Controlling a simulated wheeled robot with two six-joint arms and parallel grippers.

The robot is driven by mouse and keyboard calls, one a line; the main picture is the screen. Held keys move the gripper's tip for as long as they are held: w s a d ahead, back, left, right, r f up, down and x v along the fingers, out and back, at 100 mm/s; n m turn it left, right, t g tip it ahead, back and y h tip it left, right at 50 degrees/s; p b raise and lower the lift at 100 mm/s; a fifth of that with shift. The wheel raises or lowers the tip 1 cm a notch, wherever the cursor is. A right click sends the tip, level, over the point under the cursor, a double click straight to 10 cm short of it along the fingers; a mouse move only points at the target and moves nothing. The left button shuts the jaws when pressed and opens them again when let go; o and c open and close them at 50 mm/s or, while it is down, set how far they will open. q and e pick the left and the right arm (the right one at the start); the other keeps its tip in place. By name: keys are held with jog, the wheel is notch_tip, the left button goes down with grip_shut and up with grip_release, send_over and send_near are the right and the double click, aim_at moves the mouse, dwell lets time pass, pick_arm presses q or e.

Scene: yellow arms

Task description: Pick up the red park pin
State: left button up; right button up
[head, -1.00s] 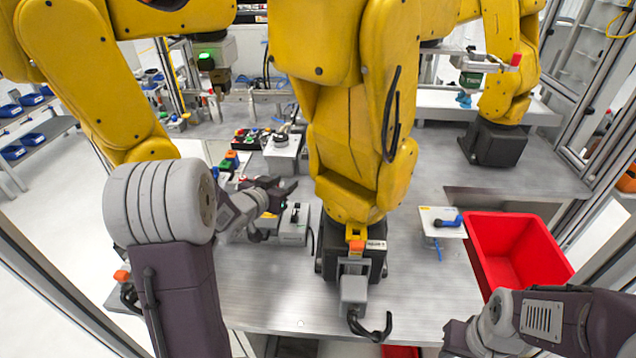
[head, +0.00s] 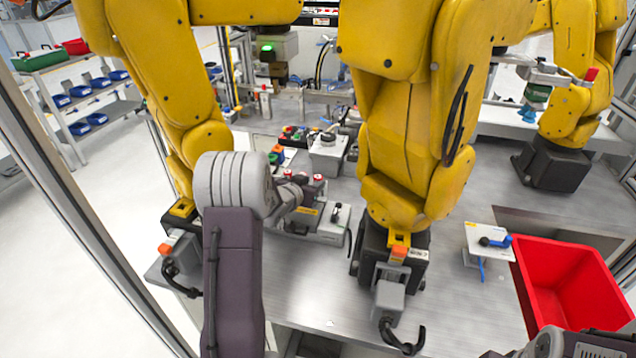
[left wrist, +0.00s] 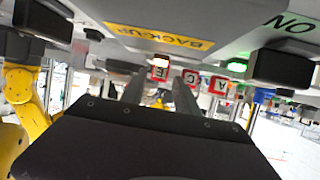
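Small red-topped pieces (head: 318,177) stand by a grey box (head: 328,222) on the metal table, just past my left wrist. I cannot tell which of them is the red park pin. My left gripper (head: 300,192) is over this spot in the head view, its fingers mostly hidden. In the left wrist view the two dark fingers (left wrist: 160,92) are apart, with nothing clearly held. Beyond them hang red-and-white lettered blocks (left wrist: 190,78), one seen through the gap. The right gripper is out of view; only my right arm shows at the bottom right.
Large yellow robot arms (head: 410,130) stand on the table, one close right of my left gripper. A red bin (head: 560,270) and a small white stand (head: 488,240) are at right. A grey "BACK-UP" panel (left wrist: 160,36) crosses the left wrist view. The table's front middle is clear.

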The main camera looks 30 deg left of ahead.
pick_arm(q)
jog(key=x, duration=0.2)
jog(key=shift+w+f, duration=0.2)
jog(key=shift+w, duration=0.05)
jog(key=shift+s, duration=0.15)
jog(key=shift+c, duration=1.2)
grip_shut()
jog(key=shift+r, duration=0.15)
notch_tip(320, 180, up, 28)
jog(key=p, duration=1.4)
